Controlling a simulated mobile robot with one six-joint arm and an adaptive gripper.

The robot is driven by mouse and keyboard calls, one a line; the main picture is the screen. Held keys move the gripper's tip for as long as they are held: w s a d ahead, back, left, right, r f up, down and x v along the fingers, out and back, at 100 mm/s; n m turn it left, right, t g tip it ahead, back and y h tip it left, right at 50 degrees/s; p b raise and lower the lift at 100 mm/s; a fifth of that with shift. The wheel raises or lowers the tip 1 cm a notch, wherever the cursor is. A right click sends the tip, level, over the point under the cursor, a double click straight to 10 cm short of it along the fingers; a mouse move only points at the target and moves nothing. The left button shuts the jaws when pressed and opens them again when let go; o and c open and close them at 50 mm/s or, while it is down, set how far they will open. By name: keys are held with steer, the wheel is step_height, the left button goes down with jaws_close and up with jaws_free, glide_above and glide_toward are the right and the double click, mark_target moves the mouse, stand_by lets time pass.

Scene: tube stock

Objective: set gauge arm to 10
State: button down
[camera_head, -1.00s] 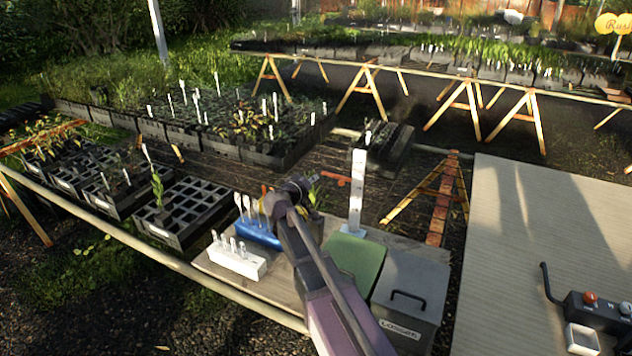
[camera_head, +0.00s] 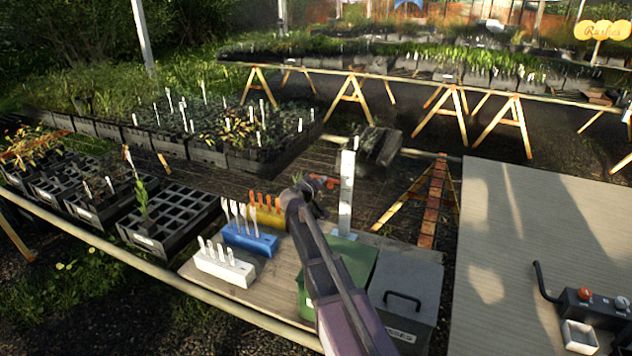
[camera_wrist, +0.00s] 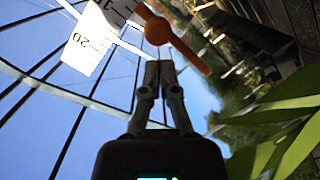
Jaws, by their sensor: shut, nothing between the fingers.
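The gauge is a white upright post (camera_head: 346,195) behind the green box. Its orange arm (camera_head: 331,183) sticks out on the post's left side, partly hidden by my wrist. In the wrist view the white scale (camera_wrist: 90,38) shows a "20" and part of another marking. The orange arm (camera_wrist: 187,53) with its round hub (camera_wrist: 157,30) lies slanted across the top. My gripper (camera_wrist: 159,66) is shut and empty. Its fingertips appear just below the hub and left of the arm's lower part; I cannot tell whether they touch it. In the head view my wrist hides the fingers.
White (camera_head: 226,268), blue (camera_head: 250,240) and yellow (camera_head: 268,217) tag holders stand left of my arm. A green box (camera_head: 352,258) and a grey lidded bin (camera_head: 405,290) stand close to it. Green leaves (camera_wrist: 285,135) hang at the right of the wrist view.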

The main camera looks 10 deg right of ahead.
steer(key=shift+s+d+f, duration=0.15)
steer(key=shift+d+f, duration=0.05)
steer(key=shift+f, duration=0.05)
stand_by(0.3)
step_height(320, 180, down, 3)
steer(key=b, duration=0.3)
steer(key=shift+r, duration=0.35)
steer(key=s+a+r+p, duration=0.4)
steer(key=s+a, duration=0.2)
steer(key=a, duration=0.3)
steer(key=shift+r+p, duration=0.15)
steer(key=shift+p, duration=0.2)
stand_by(0.4)
